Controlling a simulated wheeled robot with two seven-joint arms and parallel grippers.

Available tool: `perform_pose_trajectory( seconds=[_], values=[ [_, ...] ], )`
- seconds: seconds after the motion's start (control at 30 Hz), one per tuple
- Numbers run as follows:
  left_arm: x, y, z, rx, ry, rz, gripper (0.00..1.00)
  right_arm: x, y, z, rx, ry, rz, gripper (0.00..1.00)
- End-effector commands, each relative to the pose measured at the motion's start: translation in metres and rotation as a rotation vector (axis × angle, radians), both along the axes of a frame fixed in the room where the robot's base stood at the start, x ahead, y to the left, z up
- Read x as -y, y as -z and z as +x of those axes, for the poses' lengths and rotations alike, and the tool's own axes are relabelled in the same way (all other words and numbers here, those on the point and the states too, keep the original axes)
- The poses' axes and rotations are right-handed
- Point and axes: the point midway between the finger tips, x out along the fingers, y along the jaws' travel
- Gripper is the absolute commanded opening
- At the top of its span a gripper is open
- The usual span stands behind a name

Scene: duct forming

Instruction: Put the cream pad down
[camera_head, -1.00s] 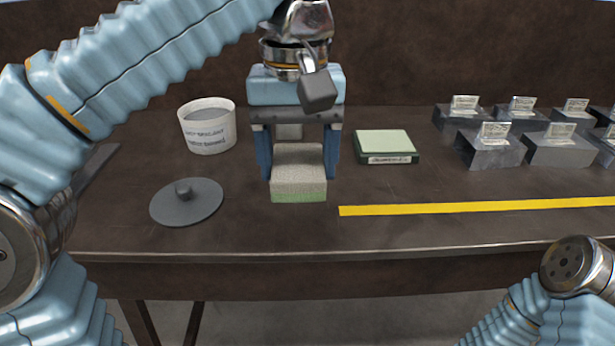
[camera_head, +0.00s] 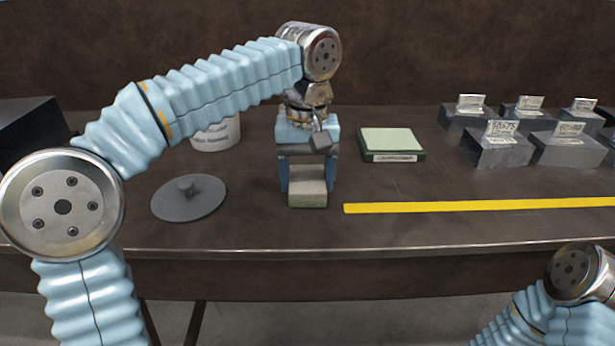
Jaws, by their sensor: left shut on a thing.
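The cream pad (camera_head: 308,186) is a small block with a pale top and a greenish front lower edge. My left gripper (camera_head: 308,180) points down and is shut on it, with one blue finger at each side. The pad is at or just above the bench top, left of the yellow strip's end. I cannot tell whether its underside touches the bench. My right gripper is outside the view; only a part of my right arm shows at the lower right.
A green-topped block (camera_head: 387,142) lies right of the pad. A grey lid (camera_head: 189,198) with a knob lies left, before a partly hidden white tub (camera_head: 214,137). A yellow strip (camera_head: 480,207) runs right. Several labelled metal blocks (camera_head: 497,148) stand far right.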

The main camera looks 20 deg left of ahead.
Motion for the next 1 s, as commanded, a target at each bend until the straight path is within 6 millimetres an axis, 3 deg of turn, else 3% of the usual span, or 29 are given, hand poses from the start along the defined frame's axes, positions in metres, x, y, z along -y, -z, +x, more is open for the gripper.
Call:
perform_pose_trajectory(
  seconds=[0.27,0.3,0.43,0.77,0.87,1.0],
  values=[
    [0.000,0.002,0.000,0.001,0.000,-0.001,0.44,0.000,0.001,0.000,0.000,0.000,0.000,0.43],
    [0.000,0.001,0.000,0.001,-0.001,-0.001,0.74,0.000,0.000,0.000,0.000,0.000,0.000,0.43],
    [0.000,0.001,0.000,0.001,0.000,-0.001,0.94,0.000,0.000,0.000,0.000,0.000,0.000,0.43],
    [0.000,-0.004,0.000,0.001,0.000,-0.001,0.94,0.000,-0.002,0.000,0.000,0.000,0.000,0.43],
    [0.001,-0.016,0.000,0.004,0.000,-0.002,0.94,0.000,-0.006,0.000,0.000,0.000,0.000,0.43],
    [0.002,-0.049,0.001,0.005,0.001,-0.003,0.94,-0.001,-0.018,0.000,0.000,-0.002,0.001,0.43]
  ],
)
